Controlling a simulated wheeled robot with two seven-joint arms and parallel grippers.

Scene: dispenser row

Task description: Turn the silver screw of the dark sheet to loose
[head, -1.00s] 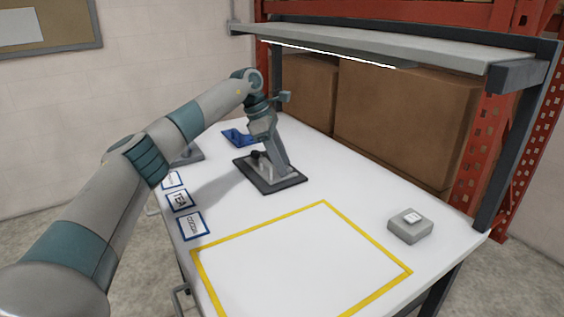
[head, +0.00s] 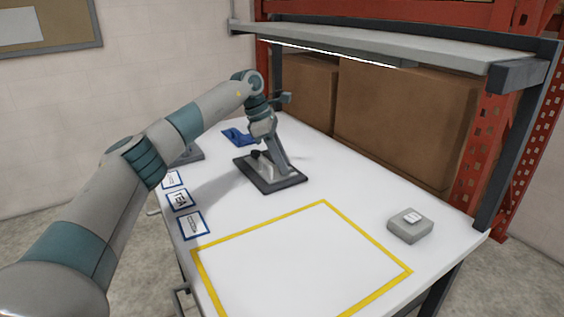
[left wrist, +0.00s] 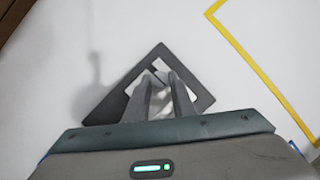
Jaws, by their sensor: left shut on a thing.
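The dark sheet (head: 284,184) lies flat on the white table, left of its middle; it also shows in the left wrist view (left wrist: 203,101). A silver piece (left wrist: 162,99), seemingly the screw, shows between and around the fingers in the left wrist view; its exact shape is partly hidden. My left gripper (head: 270,166) points down onto the sheet. Its two fingers (left wrist: 164,78) are close together, shut on the silver screw. A small dark knob (head: 256,154) stands by the fingers. My right gripper is not in view.
A blue holder (head: 236,137) and a grey stand (head: 190,154) are behind the sheet. Framed labels (head: 191,225) line the left edge. A yellow outlined area (head: 300,262) is empty in front. A grey box with a button (head: 409,228) stands right. A shelf (head: 380,45) overhangs the back.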

